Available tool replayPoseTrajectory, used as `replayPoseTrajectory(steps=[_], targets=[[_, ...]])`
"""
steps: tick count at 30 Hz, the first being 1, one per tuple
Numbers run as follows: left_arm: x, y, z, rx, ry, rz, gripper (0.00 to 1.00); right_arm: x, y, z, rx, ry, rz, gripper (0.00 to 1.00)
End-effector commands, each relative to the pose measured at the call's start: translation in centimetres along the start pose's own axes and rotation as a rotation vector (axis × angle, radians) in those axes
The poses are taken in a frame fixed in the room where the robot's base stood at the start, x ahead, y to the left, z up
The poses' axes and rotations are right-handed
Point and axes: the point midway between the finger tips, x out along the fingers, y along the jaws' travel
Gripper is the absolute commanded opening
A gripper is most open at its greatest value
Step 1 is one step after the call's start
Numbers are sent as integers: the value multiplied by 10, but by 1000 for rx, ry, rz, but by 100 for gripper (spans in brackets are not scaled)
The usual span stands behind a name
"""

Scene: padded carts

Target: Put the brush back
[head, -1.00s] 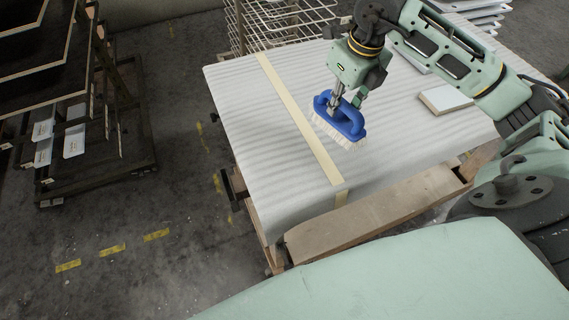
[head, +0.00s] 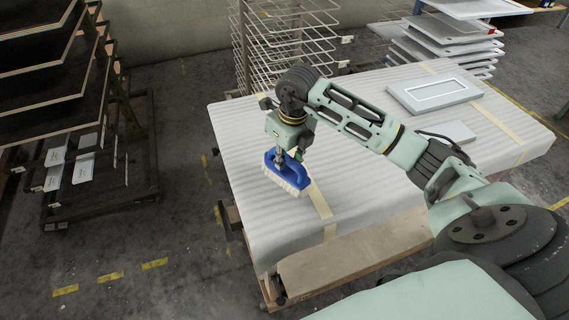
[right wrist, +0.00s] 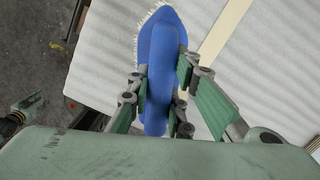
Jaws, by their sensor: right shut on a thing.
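The brush (head: 287,172) has a blue body and handle with pale bristles facing down. My right gripper (head: 281,153) is shut on its blue handle, above the left part of the padded cart (head: 240,135). The right wrist view shows the blue brush (right wrist: 160,50) between the two fingers of my right gripper (right wrist: 160,90), with bristles along its far left edge. I cannot tell whether the bristles touch the padding. My left gripper is not clearly seen in the head view.
A framed white panel (head: 434,93) and a smaller flat board (head: 450,132) lie on the cart's right part. A wire rack (head: 290,45) stands behind, stacked panels (head: 445,45) at back right, and a dark shelf rack (head: 50,70) at left. Pale tape strips (head: 320,203) cross the padding.

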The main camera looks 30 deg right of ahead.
Motion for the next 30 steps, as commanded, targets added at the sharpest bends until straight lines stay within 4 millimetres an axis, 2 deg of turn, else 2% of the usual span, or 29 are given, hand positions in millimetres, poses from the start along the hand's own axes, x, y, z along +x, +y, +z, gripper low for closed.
replayPoseTrajectory(steps=[4, 10, 16, 22, 23, 28, 30], targets=[[-10, 1, 9, 0, -15, 1, 40, 13, 1, -1, 0, 4, 1, 0], [-19, 0, 0, 1, -2, 1, 40, 38, 0, -4, 0, 1, 1, 0], [-18, -1, -17, 3, 25, -1, 40, 41, 0, -4, -1, -2, -1, 0], [-13, -1, -17, 3, 25, -1, 40, 46, 0, -5, 0, -2, -1, 0], [-15, -1, -16, 3, 23, -1, 40, 44, 0, -5, 0, -1, 0, 21], [-15, 0, -10, 3, 15, 0, 40, 44, 0, -5, 0, -1, 0, 36], [-15, 0, -8, 3, 11, 1, 40, 44, 0, -5, 0, -1, 0, 38]])
